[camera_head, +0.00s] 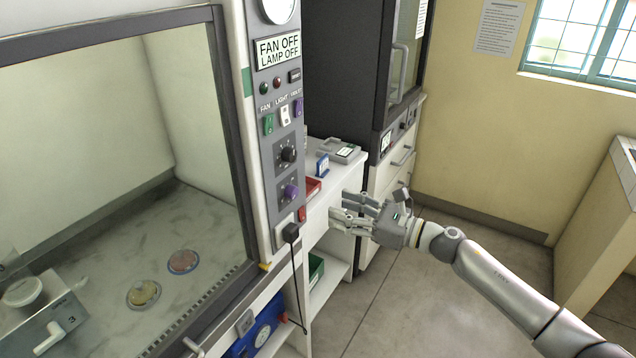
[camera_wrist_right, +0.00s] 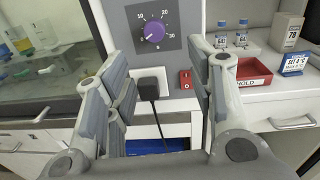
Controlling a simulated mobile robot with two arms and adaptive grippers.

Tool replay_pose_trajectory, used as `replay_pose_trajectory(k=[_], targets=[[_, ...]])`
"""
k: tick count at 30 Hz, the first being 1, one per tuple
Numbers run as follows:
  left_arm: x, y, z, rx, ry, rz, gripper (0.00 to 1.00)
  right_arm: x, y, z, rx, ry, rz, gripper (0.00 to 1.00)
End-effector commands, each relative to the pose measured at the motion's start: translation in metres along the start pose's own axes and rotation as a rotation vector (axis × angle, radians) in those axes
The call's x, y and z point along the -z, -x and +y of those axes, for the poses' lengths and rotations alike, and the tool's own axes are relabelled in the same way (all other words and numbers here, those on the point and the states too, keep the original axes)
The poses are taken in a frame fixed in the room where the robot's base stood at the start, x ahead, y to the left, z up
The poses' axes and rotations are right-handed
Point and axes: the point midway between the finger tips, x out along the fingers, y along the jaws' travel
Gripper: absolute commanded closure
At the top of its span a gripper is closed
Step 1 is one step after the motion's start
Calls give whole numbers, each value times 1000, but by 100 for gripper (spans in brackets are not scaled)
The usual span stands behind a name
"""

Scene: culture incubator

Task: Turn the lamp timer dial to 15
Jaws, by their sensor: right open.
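The lamp timer dial is a purple knob (camera_head: 291,191) on the grey control strip of the cabinet, below a black knob (camera_head: 289,154). In the right wrist view the purple knob (camera_wrist_right: 153,30) shows with a printed scale around it, with 10, 20 and 30 legible. A pale mark on the knob seems to point to the lower left; its exact reading is unclear. My right gripper (camera_head: 341,213) is open and empty, to the right of the strip, apart from the knob. In its wrist view the knob lies beyond the fingers (camera_wrist_right: 159,75), above the gap. My left gripper is not in view.
A black plug with a cord (camera_head: 291,233) and a red switch (camera_head: 302,214) sit below the dial. A white shelf unit (camera_head: 345,178) with a red tray (camera_head: 313,188) stands right beside the strip. The cabinet glass front is at left. Open floor (camera_head: 400,300) lies under my right arm.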

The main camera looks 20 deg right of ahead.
Motion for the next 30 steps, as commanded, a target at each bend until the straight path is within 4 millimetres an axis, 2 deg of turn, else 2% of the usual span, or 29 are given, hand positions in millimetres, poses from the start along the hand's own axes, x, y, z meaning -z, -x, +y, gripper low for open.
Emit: replay_pose_trajectory(k=[7, 12, 18, 24, 30], targets=[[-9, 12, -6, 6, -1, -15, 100, -6, -21, 1, -6, 15, -4, 50], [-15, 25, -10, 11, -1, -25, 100, -8, -53, 1, -5, 12, -6, 50], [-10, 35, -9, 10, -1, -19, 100, -6, -87, 1, -4, 12, -3, 50], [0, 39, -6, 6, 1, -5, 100, -3, -104, 1, -4, 11, -2, 50], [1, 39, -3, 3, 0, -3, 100, -3, -108, 1, -4, 13, -1, 50]])
